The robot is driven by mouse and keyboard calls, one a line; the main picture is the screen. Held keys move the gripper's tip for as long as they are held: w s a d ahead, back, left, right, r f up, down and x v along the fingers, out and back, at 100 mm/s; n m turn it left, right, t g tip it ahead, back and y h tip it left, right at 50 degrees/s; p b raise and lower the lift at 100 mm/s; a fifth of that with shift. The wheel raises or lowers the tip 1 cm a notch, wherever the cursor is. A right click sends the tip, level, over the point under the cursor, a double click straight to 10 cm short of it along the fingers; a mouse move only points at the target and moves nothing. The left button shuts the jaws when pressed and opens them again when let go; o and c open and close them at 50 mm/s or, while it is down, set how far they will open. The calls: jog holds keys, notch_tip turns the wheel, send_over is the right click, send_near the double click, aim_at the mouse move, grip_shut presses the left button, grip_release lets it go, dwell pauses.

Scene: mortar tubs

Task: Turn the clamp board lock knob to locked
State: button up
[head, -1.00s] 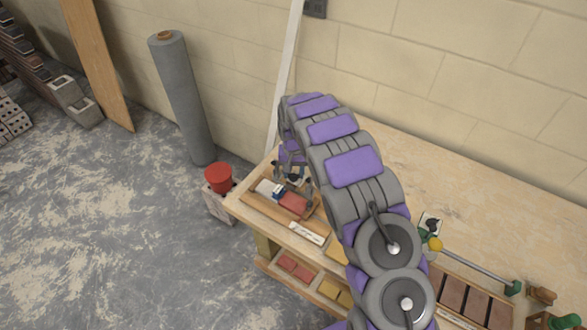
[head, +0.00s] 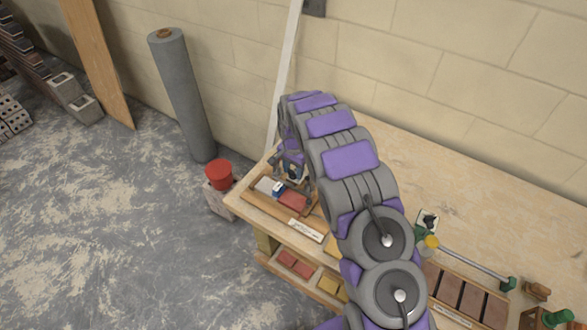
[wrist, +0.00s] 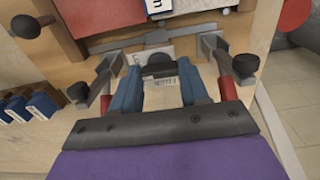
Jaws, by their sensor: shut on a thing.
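The wooden clamp board (head: 262,199) lies at the left end of the workbench. A red brick (head: 292,200) and a blue-and-white item (head: 278,189) rest on it. In the wrist view the board (wrist: 265,35) fills the upper part, with the red brick (wrist: 85,14) at the top edge. My gripper (wrist: 160,78) has its blue fingers on either side of a dark lock knob (wrist: 159,60) and is shut on it. A pale label strip (wrist: 163,93) shows behind the fingers, partly covered. In the head view my gripper (head: 292,172) is above the board, mostly hidden by my arm. The knob's lock setting cannot be read.
Black-headed knobs (wrist: 40,27) stand near the board's corners, close to my fingers. Small blue blocks (wrist: 32,107) lie at the left in the wrist view. The bench's back (head: 470,190) is clear.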

aim_at(292, 171)
dwell(0.3)
jog(key=o, duration=1.1)
jog(key=shift+a, duration=0.15)
jog(key=shift+c, duration=0.2)
jog(key=shift+r, duration=0.1)
notch_tip(292, 171, up, 17)
jog(key=p, duration=0.1)
jog(key=shift+p, duration=0.4)
